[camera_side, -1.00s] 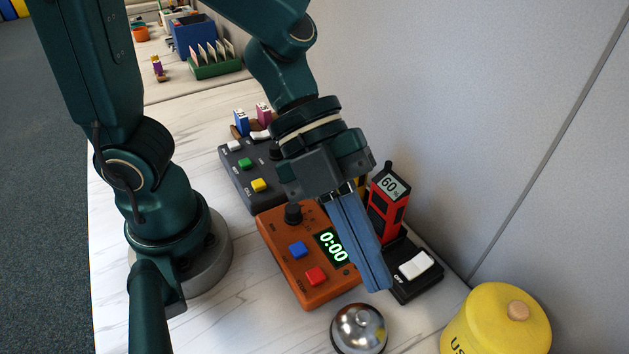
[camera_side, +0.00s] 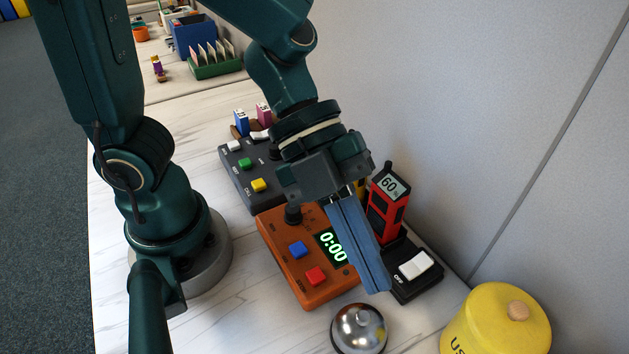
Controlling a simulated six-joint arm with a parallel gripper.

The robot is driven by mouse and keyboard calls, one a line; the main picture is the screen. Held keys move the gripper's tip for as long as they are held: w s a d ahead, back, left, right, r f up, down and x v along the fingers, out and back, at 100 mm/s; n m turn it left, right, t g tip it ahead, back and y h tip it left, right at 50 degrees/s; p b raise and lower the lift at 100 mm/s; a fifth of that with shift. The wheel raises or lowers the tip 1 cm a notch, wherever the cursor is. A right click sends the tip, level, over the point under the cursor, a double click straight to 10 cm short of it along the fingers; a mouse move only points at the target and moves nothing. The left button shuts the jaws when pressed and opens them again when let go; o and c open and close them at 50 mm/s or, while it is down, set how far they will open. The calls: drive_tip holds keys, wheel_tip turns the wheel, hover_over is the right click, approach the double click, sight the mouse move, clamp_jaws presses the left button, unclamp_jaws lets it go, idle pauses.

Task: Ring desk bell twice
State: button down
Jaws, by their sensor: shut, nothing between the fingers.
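The desk bell (camera_side: 358,329) is a silver dome with a small button on top, standing on the white table near the bottom centre of the side view. My gripper (camera_side: 376,289) is shut and empty, its long blue fingers pointing down. The fingertips show just above and slightly right of the bell in the picture, apart from it. How high they are over the table is hard to tell.
An orange timer box (camera_side: 288,270) reading 0:00 stands behind the fingers. A black switch box (camera_side: 425,280), a red meter (camera_side: 380,208) and a yellow lidded jar (camera_side: 490,325) are close on the right. A dark button panel (camera_side: 237,178) stands farther back. A grey partition (camera_side: 480,100) borders the table.

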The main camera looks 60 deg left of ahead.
sight(356, 313)
drive_tip(key=shift+f, duration=2.7)
drive_tip(key=shift+f, duration=0.1)
drive_tip(key=shift+f, duration=0.3)
drive_tip(key=shift+f, duration=0.55)
idle(0.5)
idle(0.3)
drive_tip(key=shift+r, duration=0.95)
wheel_tip(356, 313, up, 5)
drive_tip(key=shift+r, duration=0.1)
